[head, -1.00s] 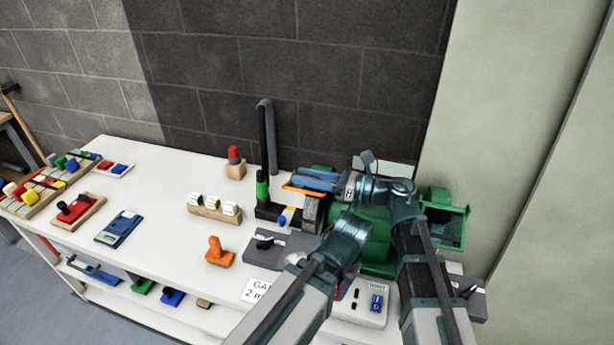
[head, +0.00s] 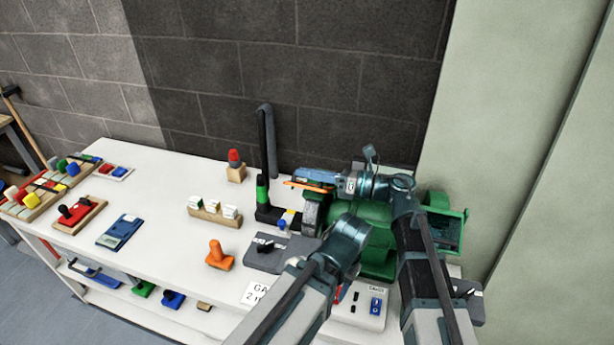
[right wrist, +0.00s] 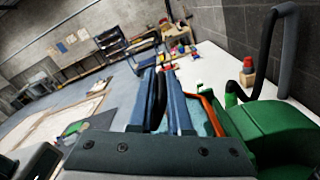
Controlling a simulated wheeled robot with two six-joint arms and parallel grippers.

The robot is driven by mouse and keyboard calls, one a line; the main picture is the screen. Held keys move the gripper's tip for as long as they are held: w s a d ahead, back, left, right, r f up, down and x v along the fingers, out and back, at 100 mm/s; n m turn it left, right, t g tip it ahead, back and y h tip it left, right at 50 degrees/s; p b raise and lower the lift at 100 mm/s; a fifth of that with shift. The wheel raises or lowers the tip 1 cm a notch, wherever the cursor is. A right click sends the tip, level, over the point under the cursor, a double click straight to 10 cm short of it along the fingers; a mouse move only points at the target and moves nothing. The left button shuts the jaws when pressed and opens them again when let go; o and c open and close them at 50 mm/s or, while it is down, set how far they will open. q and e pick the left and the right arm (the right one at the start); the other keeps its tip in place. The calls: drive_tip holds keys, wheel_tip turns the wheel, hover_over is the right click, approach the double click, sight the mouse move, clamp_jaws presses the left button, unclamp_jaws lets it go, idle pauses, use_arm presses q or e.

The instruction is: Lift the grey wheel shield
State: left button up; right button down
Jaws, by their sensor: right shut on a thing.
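The grey wheel shield, a pale pane with an orange edge (head: 303,186), is at the left end of the green bench grinder (head: 378,243). It also shows in the right wrist view as a greyish pane with an orange rim (right wrist: 207,112), beside my fingers. My right gripper (head: 314,176) comes in from the right above the grinder and is shut on the shield; its blue fingers show in the right wrist view (right wrist: 165,92). The fingers hide the exact grip. The grey wheel (head: 311,213) shows below the orange edge.
A grey switch plate (head: 272,252), an orange stamp-like block (head: 218,256) and a switch box (head: 361,308) are in front. The white bench (head: 165,180) has free room to the left.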

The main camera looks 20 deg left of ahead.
drive_tip(key=shift+w+r+m, duration=0.35)
drive_tip(key=shift+w+m, duration=0.45)
drive_tip(key=shift+w+r+p, duration=0.1)
drive_tip(key=shift+w+p, duration=0.25)
drive_tip(key=shift+w+d, duration=0.1)
drive_tip(key=c, duration=0.9)
unclamp_jaws()
